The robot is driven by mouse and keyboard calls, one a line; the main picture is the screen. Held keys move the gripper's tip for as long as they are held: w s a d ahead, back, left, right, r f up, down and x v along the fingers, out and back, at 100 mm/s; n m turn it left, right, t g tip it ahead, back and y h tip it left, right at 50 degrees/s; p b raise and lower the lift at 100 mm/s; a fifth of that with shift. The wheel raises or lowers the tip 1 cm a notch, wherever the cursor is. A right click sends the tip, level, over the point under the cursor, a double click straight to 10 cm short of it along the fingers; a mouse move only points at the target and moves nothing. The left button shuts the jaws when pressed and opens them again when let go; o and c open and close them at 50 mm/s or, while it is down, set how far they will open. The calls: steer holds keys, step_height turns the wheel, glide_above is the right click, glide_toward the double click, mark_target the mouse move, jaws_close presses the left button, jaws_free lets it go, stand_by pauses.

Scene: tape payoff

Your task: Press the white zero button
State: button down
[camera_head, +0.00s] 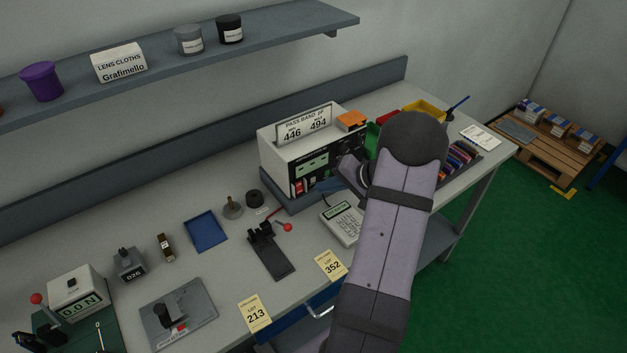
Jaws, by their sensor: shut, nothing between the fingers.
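A white box with a green display reading 0.0 N (76,293) stands at the front left of the bench, with a small dark spot on its top. A white meter (290,150) with a black front panel and green display stands at the bench's middle back. I cannot make out a white zero button for sure on either one. My gripper (347,178) is partly hidden by my own arm, in front of the meter's right part. It looks shut and empty, and I cannot tell whether it touches anything.
A calculator-like keypad (341,223) lies beside my arm. A black lever tool with a red knob (268,250), a blue tray (205,231) and a grey plate fixture (178,314) stand left. Yellow lot cards (254,314) lie at the front edge. A shelf (180,64) overhangs the back.

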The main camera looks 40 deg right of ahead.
steer(key=shift+w, duration=0.1)
stand_by(0.3)
steer(key=shift+w+b, duration=0.35)
steer(key=shift+b, duration=0.15)
steer(key=shift+w, duration=0.35)
stand_by(0.6)
steer(key=shift+s+b, duration=0.1)
steer(key=shift+b, duration=0.25)
steer(key=shift+s+b, duration=0.4)
steer(key=shift+s, duration=0.3)
steer(key=shift+s+f+b, duration=0.1)
steer(key=shift+s+b, duration=0.35)
steer(key=shift+s, duration=0.45)
steer(key=shift+s+b, duration=0.5)
steer(key=shift+s, duration=1.1)
